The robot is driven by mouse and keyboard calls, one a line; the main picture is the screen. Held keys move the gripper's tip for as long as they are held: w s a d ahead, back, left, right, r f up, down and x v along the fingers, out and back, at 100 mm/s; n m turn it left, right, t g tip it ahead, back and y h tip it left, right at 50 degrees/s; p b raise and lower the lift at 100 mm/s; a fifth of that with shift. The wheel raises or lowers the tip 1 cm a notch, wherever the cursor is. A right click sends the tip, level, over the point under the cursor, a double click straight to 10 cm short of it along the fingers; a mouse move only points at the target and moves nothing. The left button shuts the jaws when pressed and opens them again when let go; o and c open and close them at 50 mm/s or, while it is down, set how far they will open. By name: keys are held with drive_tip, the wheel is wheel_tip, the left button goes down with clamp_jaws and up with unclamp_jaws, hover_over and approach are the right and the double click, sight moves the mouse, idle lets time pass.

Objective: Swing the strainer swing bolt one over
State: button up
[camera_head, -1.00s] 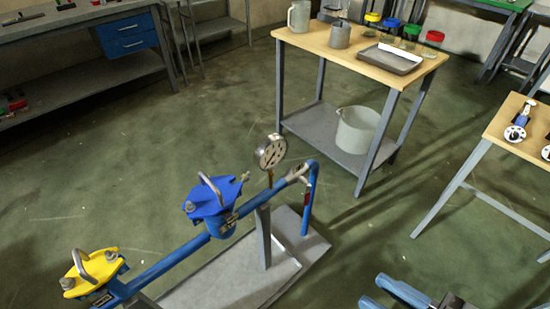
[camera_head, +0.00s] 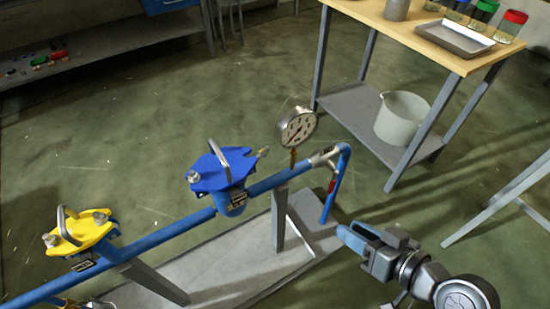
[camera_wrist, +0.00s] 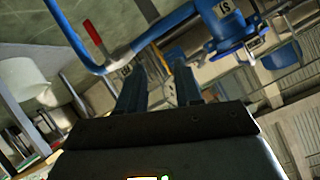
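A blue strainer lid (camera_head: 218,174) with a metal handle sits on the blue pipe in the head view. A swing bolt (camera_head: 192,177) stands at its left edge and another (camera_head: 262,152) sticks out tilted at its right. A yellow lid (camera_head: 80,233) with a handle and two bolts sits further left. I cannot tell which bolt is number one. A blue strainer body (camera_wrist: 232,28) with a white tag shows in the wrist view. My gripper (camera_head: 352,236) is right of the pipe's end, apart from it. In the wrist view my gripper (camera_wrist: 160,72) has its fingers apart, empty.
A pressure gauge (camera_head: 297,127) rises beside the blue lid. A red-handled valve (camera_head: 332,184) hangs on the pipe's down-leg, between my gripper and the lids. The grey base plate (camera_head: 235,260) lies below. A wooden-top table (camera_head: 400,22) stands behind with a white bucket (camera_head: 403,118).

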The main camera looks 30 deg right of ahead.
drive_tip(key=w+f+y+b, duration=0.3)
drive_tip(key=w+b, duration=0.1)
drive_tip(key=w, duration=0.6)
drive_tip(key=n+t+y+b, duration=0.1)
drive_tip(key=t+y+b, duration=0.15)
drive_tip(key=y, duration=0.35)
approach(259, 156)
drive_tip(key=w+d, duration=0.1)
drive_tip(key=x, duration=0.7)
drive_tip(key=shift+w+r, duration=0.25)
drive_tip(key=shift+r, duration=0.1)
drive_tip(key=shift+a+g, duration=0.1)
drive_tip(key=shift+g, duration=0.15)
clamp_jaws()
